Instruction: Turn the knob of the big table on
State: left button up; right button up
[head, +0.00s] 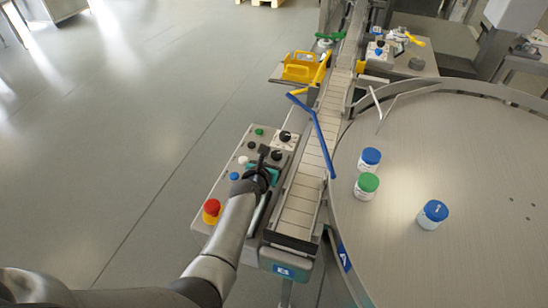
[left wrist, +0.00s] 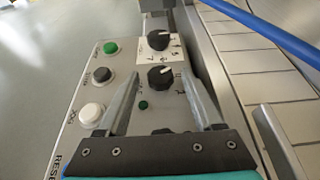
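Two black knobs with white marks sit on a grey control panel (head: 225,185). The upper knob (left wrist: 159,39) is on a white label plate; the lower knob (left wrist: 160,77) is just below it. In the head view they are the upper knob (head: 286,136) and the lower knob (head: 276,155). I cannot read which belongs to the big round table (head: 480,150). My left gripper (head: 268,160) is over the panel. In the left wrist view its open fingers (left wrist: 160,78) appear on both sides of the lower knob; contact is unclear. My right gripper is not in view.
The panel also carries a green button (left wrist: 110,47), black button (left wrist: 102,75), white button (left wrist: 91,114), blue button (head: 234,176) and red emergency button (head: 212,207). A conveyor (head: 310,170) with a blue rail (head: 318,125) runs right beside it. Lidded jars (head: 366,186) stand on the table.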

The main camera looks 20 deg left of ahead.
pick_arm(q)
grip_shut()
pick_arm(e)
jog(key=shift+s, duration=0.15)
